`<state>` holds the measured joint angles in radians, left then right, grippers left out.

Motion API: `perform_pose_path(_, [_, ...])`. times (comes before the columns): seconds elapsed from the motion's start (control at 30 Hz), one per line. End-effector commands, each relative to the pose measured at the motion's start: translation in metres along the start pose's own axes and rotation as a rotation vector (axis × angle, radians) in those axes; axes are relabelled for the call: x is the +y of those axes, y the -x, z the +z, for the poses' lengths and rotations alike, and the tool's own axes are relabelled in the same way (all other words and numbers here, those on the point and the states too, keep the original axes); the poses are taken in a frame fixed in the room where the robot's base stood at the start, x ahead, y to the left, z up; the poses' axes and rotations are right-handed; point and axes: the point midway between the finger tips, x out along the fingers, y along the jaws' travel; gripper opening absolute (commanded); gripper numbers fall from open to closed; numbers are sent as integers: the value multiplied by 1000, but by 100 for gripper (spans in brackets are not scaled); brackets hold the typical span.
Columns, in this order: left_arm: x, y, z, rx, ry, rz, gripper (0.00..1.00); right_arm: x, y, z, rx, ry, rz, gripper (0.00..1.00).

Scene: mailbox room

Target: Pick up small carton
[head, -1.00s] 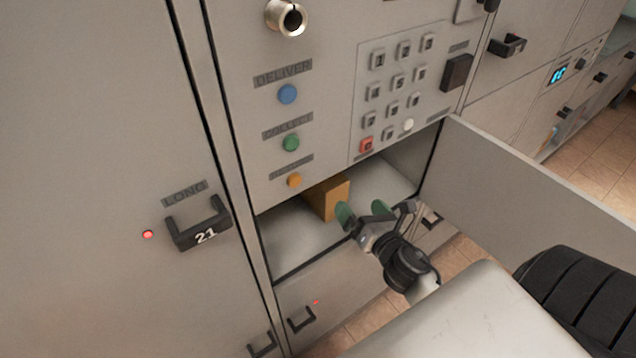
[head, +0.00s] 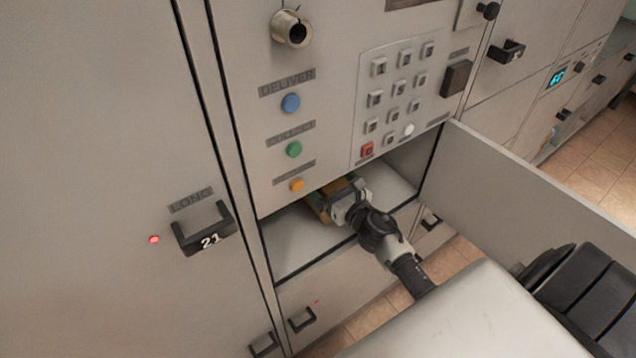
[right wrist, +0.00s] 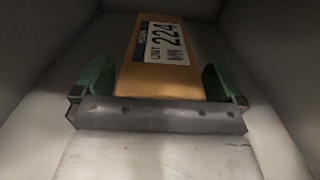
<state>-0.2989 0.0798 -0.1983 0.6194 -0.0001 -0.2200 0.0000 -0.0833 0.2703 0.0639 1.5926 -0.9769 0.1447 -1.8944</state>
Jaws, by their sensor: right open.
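The small carton (head: 319,207) is a tan-orange box on the floor of the open locker compartment, partly hidden by my gripper in the head view. In the right wrist view the carton (right wrist: 160,75) carries a white label reading 224. My right gripper (head: 335,199) reaches into the compartment at the carton. In the wrist view the green fingers of the right gripper (right wrist: 158,85) are open, one on each side of the carton. A small gap shows beside it, and contact cannot be told. My left gripper is not in view.
The open compartment door (head: 530,190) stands to the right of the arm. The compartment floor (head: 300,240) is bare to the left of the carton. Above is a panel with a keypad (head: 395,95) and coloured buttons.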

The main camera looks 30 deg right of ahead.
Motion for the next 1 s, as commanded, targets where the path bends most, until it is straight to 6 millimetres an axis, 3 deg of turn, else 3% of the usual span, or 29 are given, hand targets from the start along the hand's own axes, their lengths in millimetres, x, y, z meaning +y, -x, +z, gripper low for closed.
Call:
perform_pose_path(0.33, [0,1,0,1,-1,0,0,0,-9,0,0,-1,0,98])
perform_pose_path(0.7, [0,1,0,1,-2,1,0,0,-8,0,1,-1,0,42])
perform_pose_path(1.0, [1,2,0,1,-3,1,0,0,-9,3,-2,0,1,39])
